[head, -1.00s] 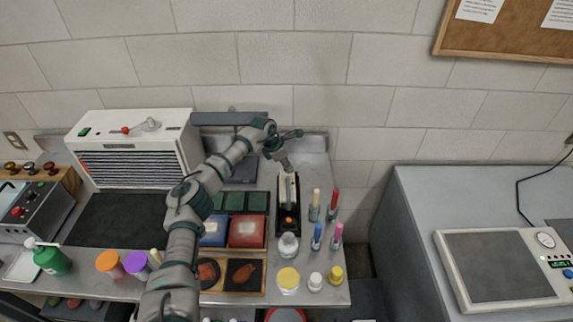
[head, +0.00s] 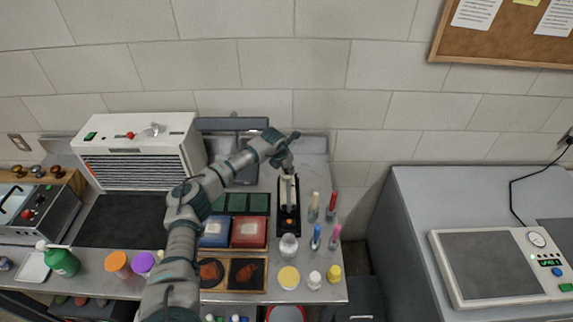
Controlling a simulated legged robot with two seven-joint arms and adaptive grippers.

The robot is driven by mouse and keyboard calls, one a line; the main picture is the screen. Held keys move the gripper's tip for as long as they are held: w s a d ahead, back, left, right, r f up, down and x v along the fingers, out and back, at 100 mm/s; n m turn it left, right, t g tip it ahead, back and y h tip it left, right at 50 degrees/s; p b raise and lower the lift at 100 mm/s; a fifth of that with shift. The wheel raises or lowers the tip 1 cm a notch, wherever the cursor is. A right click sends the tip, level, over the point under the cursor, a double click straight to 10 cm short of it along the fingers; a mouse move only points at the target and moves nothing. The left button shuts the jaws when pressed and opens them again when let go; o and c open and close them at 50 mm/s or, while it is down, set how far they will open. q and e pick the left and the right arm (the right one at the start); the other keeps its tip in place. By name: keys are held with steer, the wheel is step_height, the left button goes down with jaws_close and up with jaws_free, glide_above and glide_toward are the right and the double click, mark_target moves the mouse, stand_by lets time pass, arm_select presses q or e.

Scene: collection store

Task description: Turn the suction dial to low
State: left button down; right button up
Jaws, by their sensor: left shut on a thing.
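No dial with a readable suction label shows. A white unit with a grey plate (head: 488,266) lies on the right bench. It has a round white gauge (head: 537,239), a green-lit display (head: 552,260) and a small blue control (head: 557,271). A white louvred box (head: 140,150) on the left bench carries a red knob (head: 131,135) and a silver control (head: 155,129). My left gripper (head: 286,162) is far from the right unit, shut at the top of a pale-handled tool (head: 289,188) in a black stand. Its fingertips are small and partly hidden.
Brushes or pens stand upright right of the black stand, with several jars (head: 289,277) in front. Red and blue boxes (head: 249,232) lie left of it. A gap separates the left bench from the right bench (head: 430,205), whose back left is clear.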

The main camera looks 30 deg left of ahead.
arm_select(q)
steer(key=n, duration=0.1)
steer(key=n+y, duration=0.1)
steer(key=shift+s+d+f+n, duration=0.1)
steer(key=shift+d+f+n, duration=0.1)
steer(key=shift+n, duration=0.1)
steer(key=shift+d+n+g+y, duration=0.1)
steer(key=shift+n+g+y, duration=0.3)
steer(key=shift+n, duration=1)
steer(key=c, duration=0.9)
jaws_free()
steer(key=shift+c, duration=0.2)
steer(key=shift+w, duration=0.2)
steer(key=v, duration=1.2)
steer(key=shift+s+d+f, duration=0.1)
steer(key=shift+f, duration=0.1)
